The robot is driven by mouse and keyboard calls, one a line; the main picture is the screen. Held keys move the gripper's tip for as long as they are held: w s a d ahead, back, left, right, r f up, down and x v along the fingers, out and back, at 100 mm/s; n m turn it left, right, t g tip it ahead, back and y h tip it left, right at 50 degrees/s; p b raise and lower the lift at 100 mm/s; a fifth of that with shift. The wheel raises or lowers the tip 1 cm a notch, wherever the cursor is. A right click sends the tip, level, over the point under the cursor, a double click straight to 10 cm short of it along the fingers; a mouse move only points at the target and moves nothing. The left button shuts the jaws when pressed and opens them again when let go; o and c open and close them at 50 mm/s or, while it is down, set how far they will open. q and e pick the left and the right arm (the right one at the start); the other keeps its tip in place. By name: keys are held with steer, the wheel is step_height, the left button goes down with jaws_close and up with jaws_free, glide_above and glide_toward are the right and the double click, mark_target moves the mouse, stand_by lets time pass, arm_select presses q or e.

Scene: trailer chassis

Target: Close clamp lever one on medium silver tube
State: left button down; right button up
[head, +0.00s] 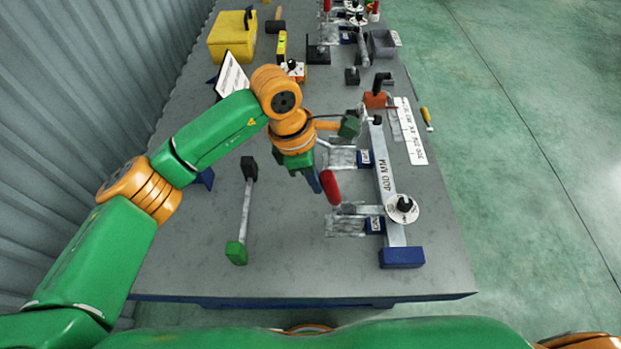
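The silver tube (386,184) marked "400 MM" lies lengthwise on the right of the table, its near end at a blue block (402,257). Two grey clamps stand along its left side, a nearer one (346,224) and a farther one (341,157). A red lever handle (331,187) stands up at the nearer clamp, tilted. My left gripper (314,182) points down just left of the red handle, very close to it. I cannot tell whether they touch. The wrist hides most of the fingers, so their opening is unclear. My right gripper is out of view.
A short bar (245,211) with black and green ends lies left of the clamps. A round white dial (402,208) sits on the tube. A white ruler plate (410,131), an orange block (375,99) and a yellow bin (232,36) are farther back.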

arm_select(q)
steer(key=shift+d+r, duration=0.2)
steer(key=shift+d, duration=0.8)
steer(key=shift+d+r, duration=0.15)
steer(key=shift+r, duration=0.05)
steer(key=p+v, duration=0.1)
steer(key=v, duration=0.1)
steer(key=d+p+v, duration=0.1)
steer(key=p+v, duration=0.2)
steer(key=v, duration=0.2)
steer(key=shift+d+r, duration=0.15)
steer(key=shift+d, duration=0.1)
steer(key=shift+d+r, duration=0.1)
steer(key=shift+r, duration=0.2)
steer(key=shift+f, duration=0.1)
